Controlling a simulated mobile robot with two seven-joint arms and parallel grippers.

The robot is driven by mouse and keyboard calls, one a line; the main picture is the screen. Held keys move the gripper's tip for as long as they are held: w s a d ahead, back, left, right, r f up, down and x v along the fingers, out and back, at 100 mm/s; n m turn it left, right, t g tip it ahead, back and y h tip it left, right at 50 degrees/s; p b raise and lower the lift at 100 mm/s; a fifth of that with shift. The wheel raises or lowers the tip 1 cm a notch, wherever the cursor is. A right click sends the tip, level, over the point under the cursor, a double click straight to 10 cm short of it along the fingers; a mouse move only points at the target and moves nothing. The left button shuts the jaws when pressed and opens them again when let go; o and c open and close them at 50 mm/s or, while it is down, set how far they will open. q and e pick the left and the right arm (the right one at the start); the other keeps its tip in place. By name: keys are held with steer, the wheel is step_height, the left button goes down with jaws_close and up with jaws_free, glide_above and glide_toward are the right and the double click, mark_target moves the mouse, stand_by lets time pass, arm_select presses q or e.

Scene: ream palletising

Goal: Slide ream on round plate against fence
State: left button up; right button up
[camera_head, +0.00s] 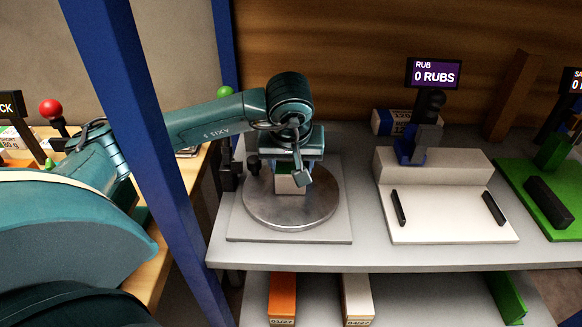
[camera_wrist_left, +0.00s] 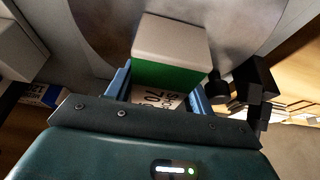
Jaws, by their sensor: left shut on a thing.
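The round plate (camera_head: 318,208) is a grey metal disc on a square base, on the grey bench. The ream (camera_head: 286,186), a small white and green block, is over the plate, mostly hidden behind my left gripper (camera_head: 293,176) in the head view. In the left wrist view the ream (camera_wrist_left: 172,42) shows a white face, a green band and a printed label. The blue fingers of my left gripper (camera_wrist_left: 163,92) are shut on its two sides. A black fixture (camera_wrist_left: 252,84) stands beside the ream; I cannot tell if it is the fence. My right gripper is out of view.
A white station (camera_head: 440,215) with two black bars and a sign (camera_head: 435,74) reading "0 RUBS" stands right of the plate. A green station (camera_head: 545,200) is farther right. A blue post (camera_head: 150,150) crosses in front of my left arm. An orange block (camera_head: 282,298) lies below the bench top.

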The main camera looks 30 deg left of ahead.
mark_target(291, 163)
arm_select(q)
steer(key=shift+w, duration=0.1)
stand_by(0.3)
steer(key=shift+w+a+b, duration=0.25)
steer(key=shift+w+a, duration=0.2)
steer(key=shift+w, duration=0.2)
steer(key=shift+w+a+b, duration=0.2)
steer(key=shift+w+a, duration=0.2)
steer(key=shift+w, duration=0.2)
steer(key=o, duration=1.2)
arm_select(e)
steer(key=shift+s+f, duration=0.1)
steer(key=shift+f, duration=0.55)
arm_select(q)
steer(key=shift+v, duration=0.75)
steer(key=shift+p+v, duration=0.45)
steer(key=shift+v, duration=5.4)
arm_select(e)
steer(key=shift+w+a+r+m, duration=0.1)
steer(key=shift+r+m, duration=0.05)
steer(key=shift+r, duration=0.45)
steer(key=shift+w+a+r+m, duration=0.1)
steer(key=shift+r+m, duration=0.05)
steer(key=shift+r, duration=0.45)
